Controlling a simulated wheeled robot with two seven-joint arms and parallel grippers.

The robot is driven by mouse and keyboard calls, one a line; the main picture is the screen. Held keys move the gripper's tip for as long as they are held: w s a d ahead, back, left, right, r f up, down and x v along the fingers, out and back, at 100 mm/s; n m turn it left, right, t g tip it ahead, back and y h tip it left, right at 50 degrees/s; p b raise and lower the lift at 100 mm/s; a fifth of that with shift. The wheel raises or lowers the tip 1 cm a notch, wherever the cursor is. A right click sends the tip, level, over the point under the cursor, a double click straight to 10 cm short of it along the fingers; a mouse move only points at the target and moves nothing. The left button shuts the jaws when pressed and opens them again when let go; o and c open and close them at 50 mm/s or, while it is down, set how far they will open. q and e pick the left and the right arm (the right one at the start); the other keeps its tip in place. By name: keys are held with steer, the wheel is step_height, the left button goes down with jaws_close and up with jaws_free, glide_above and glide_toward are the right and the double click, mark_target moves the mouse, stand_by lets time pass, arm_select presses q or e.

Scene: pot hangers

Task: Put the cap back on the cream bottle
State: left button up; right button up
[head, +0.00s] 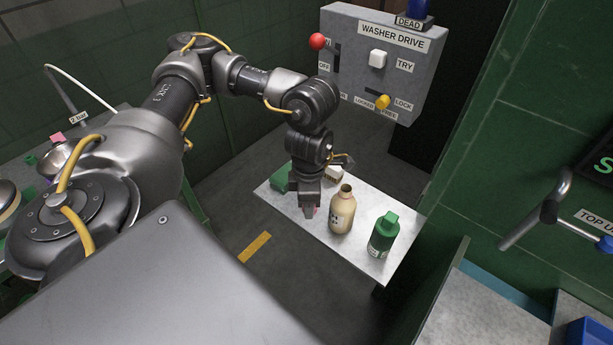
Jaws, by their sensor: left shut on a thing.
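The cream bottle (342,211) stands upright on the small pale table, its dark mouth bare at the top. A green bottle (383,237) with a green top stands to its right, nearer the front. My left gripper (309,210) points down just left of the cream bottle, low over the table. It is shut on a small pinkish thing, mostly hidden by the fingers; I cannot tell for sure whether this is the cap. I cannot tell whether it touches the table. My right gripper is not in view.
The pale table (358,262) has bare room at its front. A green object (281,177) and a small cream block (334,174) lie behind the gripper. The grey washer drive panel (372,60) stands beyond, with a red knob. A green wall (540,120) rises at right.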

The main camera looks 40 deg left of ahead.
arm_select(q)
steer(key=d+r+m, duration=0.3)
steer(key=d+m, duration=0.1)
steer(key=m, duration=0.9)
steer(key=s+d+r+m, duration=0.1)
steer(key=d+r+m, duration=0.2)
steer(key=m, duration=1)
steer(key=shift+d+r, duration=0.4)
steer(key=shift+r, duration=0.3)
steer(key=shift+s, duration=0.1)
